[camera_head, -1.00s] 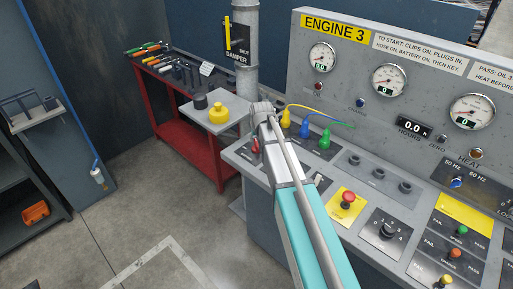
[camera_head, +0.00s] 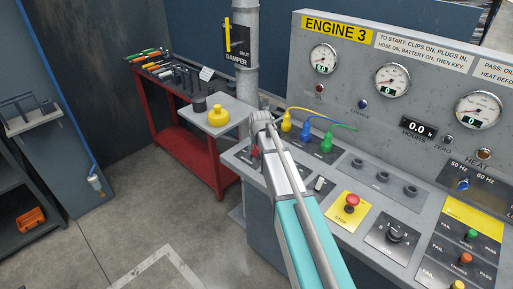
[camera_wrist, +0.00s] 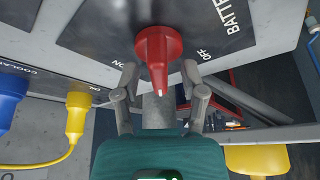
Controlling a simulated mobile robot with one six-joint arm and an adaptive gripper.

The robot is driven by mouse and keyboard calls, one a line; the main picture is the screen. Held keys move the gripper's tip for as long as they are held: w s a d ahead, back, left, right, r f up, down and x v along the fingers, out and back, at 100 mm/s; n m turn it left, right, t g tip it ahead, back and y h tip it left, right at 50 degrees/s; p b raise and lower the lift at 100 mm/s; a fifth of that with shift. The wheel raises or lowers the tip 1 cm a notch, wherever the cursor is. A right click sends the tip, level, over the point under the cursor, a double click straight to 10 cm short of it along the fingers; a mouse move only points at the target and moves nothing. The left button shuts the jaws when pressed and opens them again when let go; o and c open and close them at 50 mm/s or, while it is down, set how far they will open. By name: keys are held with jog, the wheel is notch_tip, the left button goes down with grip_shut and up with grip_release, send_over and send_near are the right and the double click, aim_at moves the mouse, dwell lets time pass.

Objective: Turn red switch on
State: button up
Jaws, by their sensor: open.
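The red battery switch (camera_wrist: 158,50) is a large rotary knob on a dark plate in the wrist view. Its handle points down in that picture, toward my gripper, with a white mark at its tip. ON is printed to its left and OFF to its right. My gripper (camera_wrist: 160,76) is open, with one finger on each side of the handle and gaps visible between. I cannot tell any contact. In the head view the red switch (camera_head: 254,151) shows only partly beside my arm, and my fingertips are hidden there.
Yellow, blue and green plugs (camera_head: 306,130) with cables stand right of my arm. A red stop button (camera_head: 352,201) and a selector knob (camera_head: 396,235) are nearer on the sloped console. A yellow-topped object (camera_head: 218,116) sits on a side shelf.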

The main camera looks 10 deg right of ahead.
grip_shut()
jog(key=shift+m, duration=0.5)
jog(key=m+h, duration=0.1)
jog(key=m, duration=0.1)
jog(key=m+h, duration=0.1)
jog(key=m, duration=0.1)
jog(key=shift+a+m+g, duration=0.1)
jog(key=shift+m+g, duration=0.2)
jog(key=shift+m, duration=0.1)
jog(key=m, duration=0.2)
jog(key=m+g+h, duration=0.1)
jog(key=m, duration=0.2)
jog(key=shift+h, duration=0.3)
grip_release()
